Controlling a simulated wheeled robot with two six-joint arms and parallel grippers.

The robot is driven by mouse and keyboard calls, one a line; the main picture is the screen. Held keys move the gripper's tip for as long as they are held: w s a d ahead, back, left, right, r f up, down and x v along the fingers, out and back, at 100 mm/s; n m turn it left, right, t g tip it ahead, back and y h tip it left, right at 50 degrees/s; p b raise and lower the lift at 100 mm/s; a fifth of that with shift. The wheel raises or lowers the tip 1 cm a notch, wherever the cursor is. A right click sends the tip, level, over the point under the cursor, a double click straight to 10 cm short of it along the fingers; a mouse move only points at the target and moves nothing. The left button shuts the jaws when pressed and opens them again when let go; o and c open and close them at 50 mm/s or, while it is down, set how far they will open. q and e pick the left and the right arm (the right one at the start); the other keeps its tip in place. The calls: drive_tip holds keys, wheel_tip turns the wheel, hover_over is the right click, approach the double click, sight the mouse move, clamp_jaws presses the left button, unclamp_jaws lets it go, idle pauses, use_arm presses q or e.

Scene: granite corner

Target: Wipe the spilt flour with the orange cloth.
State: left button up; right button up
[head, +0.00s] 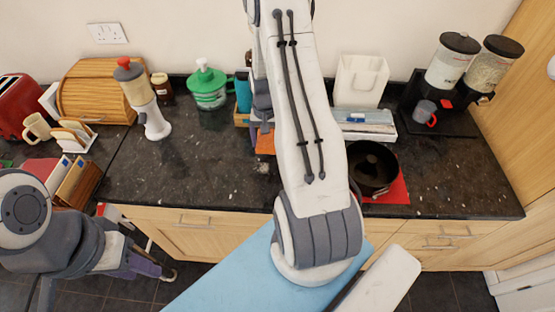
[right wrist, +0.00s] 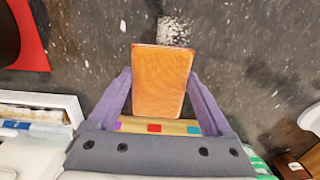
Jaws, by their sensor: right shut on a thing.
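The orange cloth (right wrist: 162,82) is a folded block between the purple fingers of my right gripper (right wrist: 161,88), which is shut on it. In the head view the cloth (head: 265,144) shows below my right gripper (head: 262,128), partly hidden by my right arm. The spilt flour (right wrist: 174,31) is a white speckled patch on the dark counter, just beyond the cloth's far edge in the right wrist view. In the head view the flour (head: 263,167) lies just in front of the cloth. I cannot tell whether the cloth touches the counter. My left gripper (head: 163,270) is low, off the counter's front; its opening is unclear.
A black pot (head: 373,168) on a red mat (head: 397,190) stands right of my right arm. A white box (head: 365,124) lies behind it. The counter (head: 205,165) between is clear.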

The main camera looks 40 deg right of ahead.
drive_tip(key=shift+r+p, duration=0.4)
drive_tip(key=shift+r, duration=0.5)
